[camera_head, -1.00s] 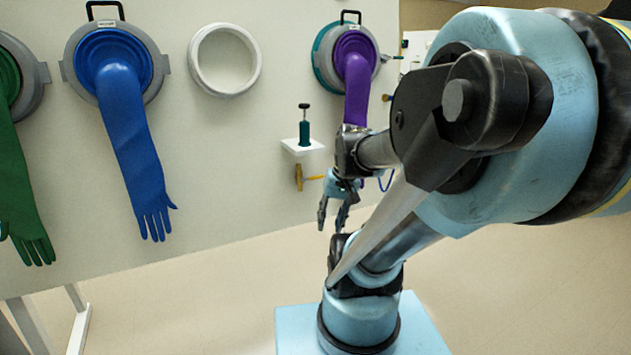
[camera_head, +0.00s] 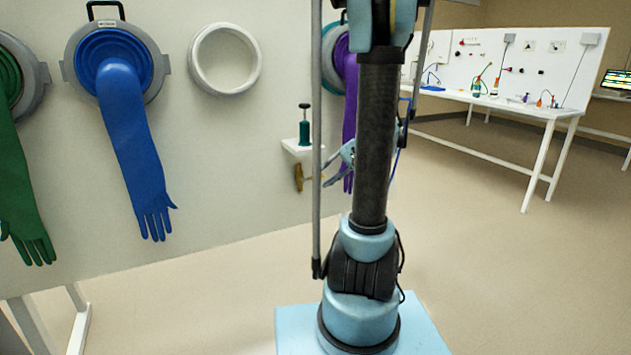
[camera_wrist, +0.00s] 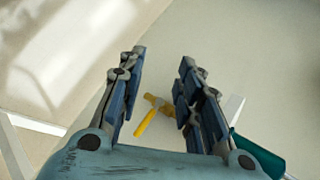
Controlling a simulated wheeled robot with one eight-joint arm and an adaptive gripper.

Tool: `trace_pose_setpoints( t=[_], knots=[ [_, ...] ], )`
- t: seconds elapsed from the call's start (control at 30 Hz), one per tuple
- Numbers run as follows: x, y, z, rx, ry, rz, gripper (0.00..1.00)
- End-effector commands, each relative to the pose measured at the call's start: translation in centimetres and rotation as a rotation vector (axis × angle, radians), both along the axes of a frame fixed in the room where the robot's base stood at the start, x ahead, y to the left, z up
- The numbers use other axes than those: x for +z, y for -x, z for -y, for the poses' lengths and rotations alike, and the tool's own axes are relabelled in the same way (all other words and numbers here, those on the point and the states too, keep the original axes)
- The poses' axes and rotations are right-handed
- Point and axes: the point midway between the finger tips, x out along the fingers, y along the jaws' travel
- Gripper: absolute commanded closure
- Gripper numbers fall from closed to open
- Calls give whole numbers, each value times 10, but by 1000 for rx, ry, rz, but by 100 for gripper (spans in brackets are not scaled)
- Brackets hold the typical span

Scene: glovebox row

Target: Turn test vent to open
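The test vent looks to be the small brass valve (camera_head: 298,177) with a yellow lever, under a white wall shelf in the head view. My arm's rod partly hides the lever there. In the wrist view the yellow lever (camera_wrist: 145,122) shows beyond the gap between my fingers, and the brass body is partly behind the right finger. My gripper (camera_wrist: 161,60) is open with nothing between its fingers. In the head view my gripper (camera_head: 338,168) is just right of the valve, partly hidden by my arm. Contact with the lever cannot be told.
A teal hand pump (camera_head: 304,130) stands on the white shelf (camera_head: 291,147) above the valve. A purple glove (camera_head: 349,130) hangs close behind my arm. A blue glove (camera_head: 125,130) and an empty white ring port (camera_head: 225,60) are left. A white bench (camera_head: 500,100) stands back right.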

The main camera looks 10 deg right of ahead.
Motion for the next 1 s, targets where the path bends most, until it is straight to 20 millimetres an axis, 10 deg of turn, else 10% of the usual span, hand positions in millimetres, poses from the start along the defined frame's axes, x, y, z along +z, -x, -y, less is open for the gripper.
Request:
trace_pose_setpoints(
  t=[0.5,1.0],
  knots=[
    [-25,-85,89,-108,-331,73,68],
    [-51,-105,143,-143,-497,139,68]
  ],
)
